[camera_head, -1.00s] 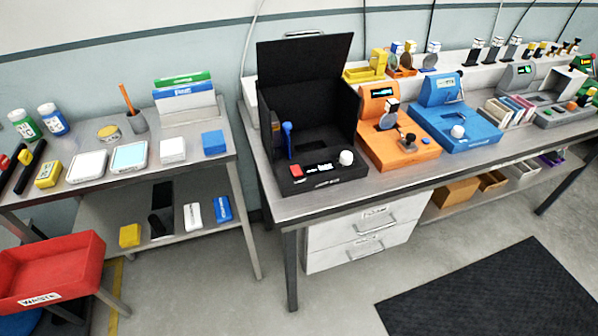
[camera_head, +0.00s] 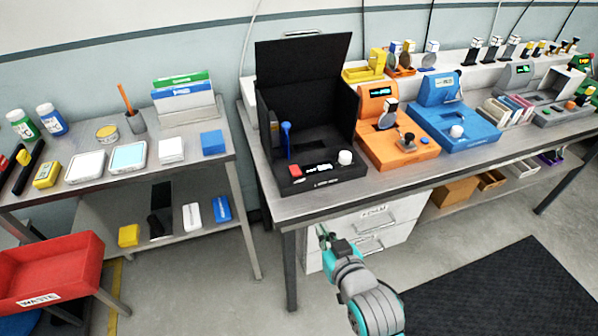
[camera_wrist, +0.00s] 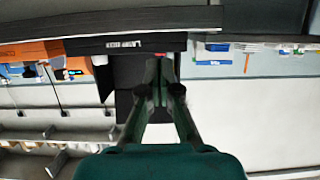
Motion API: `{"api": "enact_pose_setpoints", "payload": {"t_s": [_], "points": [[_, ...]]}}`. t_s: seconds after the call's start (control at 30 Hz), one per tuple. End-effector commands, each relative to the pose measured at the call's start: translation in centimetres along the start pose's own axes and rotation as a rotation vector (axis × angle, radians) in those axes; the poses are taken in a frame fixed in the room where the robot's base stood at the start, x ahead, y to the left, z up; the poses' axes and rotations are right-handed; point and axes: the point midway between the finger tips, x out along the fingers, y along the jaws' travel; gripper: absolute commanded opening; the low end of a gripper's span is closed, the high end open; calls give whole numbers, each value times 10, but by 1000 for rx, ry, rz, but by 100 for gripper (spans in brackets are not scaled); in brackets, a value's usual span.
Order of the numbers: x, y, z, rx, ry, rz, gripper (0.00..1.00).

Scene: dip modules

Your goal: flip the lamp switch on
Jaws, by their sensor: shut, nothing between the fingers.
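A black open-fronted box (camera_head: 320,181) with a raised lid stands at the left front of the long bench. I cannot tell which way the switch is set. My gripper (camera_head: 322,234) is shut and empty, low in front of the bench, below and apart from the box.
An orange station (camera_head: 397,150) and a blue station (camera_head: 462,127) stand right of the box. White drawers (camera_head: 345,229) hang under the bench, behind my gripper. A side table and a red waste bin (camera_head: 40,270) are at left. Floor between is clear.

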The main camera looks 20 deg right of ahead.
Motion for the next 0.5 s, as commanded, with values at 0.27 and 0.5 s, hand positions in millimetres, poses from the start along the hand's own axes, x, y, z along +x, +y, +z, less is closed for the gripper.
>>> {"api": "enact_pose_setpoints", "payload": {"t_s": [0.27, 0.5], "points": [[39, 0, -86, -1, -9, 0, 0], [49, 0, -124, -1, -22, -1, 0]]}}
